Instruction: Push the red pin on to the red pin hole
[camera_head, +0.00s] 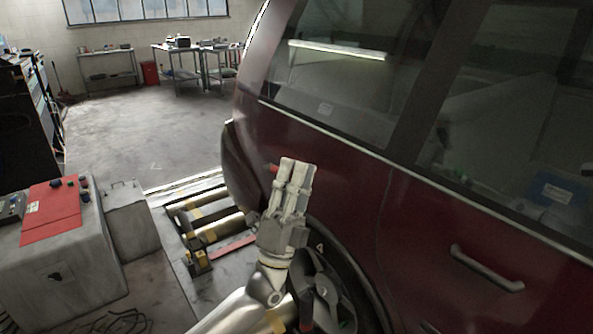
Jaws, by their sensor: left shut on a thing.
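My left gripper (294,168) is raised beside the rear side of the dark red car, its pale fingers pointing up and closed together. A small bright red piece (272,168) shows at the left edge of its fingertips. It looks like the red pin held between the fingers, but most of it is hidden. I cannot pick out the red pin hole in this view. My right gripper is not in view.
The car (420,205) fills the right side, close to my left gripper. Floor rollers (213,226) with a red bar (232,245) lie left of the wheel. A grey cabinet (65,270) with a red panel (50,212) stands at left. The floor behind is clear.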

